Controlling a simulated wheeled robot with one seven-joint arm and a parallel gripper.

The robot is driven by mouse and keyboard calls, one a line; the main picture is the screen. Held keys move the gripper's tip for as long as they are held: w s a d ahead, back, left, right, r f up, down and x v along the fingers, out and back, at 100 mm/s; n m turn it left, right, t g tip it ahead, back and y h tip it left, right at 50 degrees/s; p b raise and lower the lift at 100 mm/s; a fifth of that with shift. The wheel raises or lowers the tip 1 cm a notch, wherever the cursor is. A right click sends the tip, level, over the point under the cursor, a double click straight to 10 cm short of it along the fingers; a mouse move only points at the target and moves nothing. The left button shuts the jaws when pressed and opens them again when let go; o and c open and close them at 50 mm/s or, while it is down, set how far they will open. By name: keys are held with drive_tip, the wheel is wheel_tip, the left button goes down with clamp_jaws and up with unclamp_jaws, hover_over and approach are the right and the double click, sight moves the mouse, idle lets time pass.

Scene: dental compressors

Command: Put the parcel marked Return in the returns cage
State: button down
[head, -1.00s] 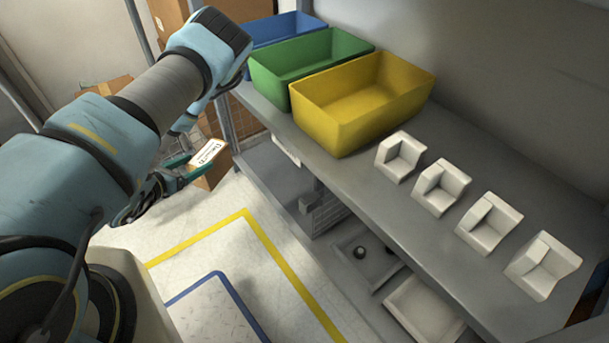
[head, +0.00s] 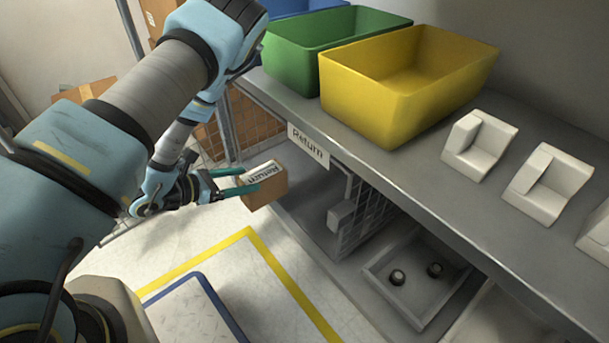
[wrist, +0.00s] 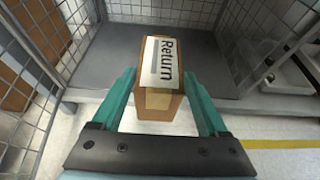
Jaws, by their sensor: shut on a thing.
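The parcel (head: 268,192) is a small brown box with a white label reading Return. My gripper (head: 240,184) is shut on it and holds it above the floor, in front of the shelf's lower left bay. In the wrist view the parcel (wrist: 160,80) is between the two green fingers (wrist: 160,98), label up. The returns cage (wrist: 205,55) has wire mesh sides and a grey floor, and lies straight beyond the parcel in that view. In the head view a sign reading Return (head: 308,146) hangs on the shelf edge above this bay (head: 310,190).
On the shelf top stand a yellow bin (head: 400,95), a green bin (head: 300,65), a blue bin (head: 300,6) and several white holders (head: 480,145). A cage post (head: 226,125) stands at left.

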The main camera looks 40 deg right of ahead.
sight(262, 176)
drive_tip(key=d+b, duration=0.4)
drive_tip(key=d, duration=1.3)
drive_tip(key=f+b, duration=0.1)
drive_tip(key=f, duration=0.1)
drive_tip(key=f+b, duration=0.2)
drive_tip(key=s+f+b, duration=0.1)
drive_tip(key=f, duration=0.2)
drive_tip(key=shift+a+f, duration=0.1)
unclamp_jaws()
drive_tip(key=shift+a, duration=0.1)
drive_tip(key=p+v, duration=0.4)
drive_tip(key=v, duration=0.8)
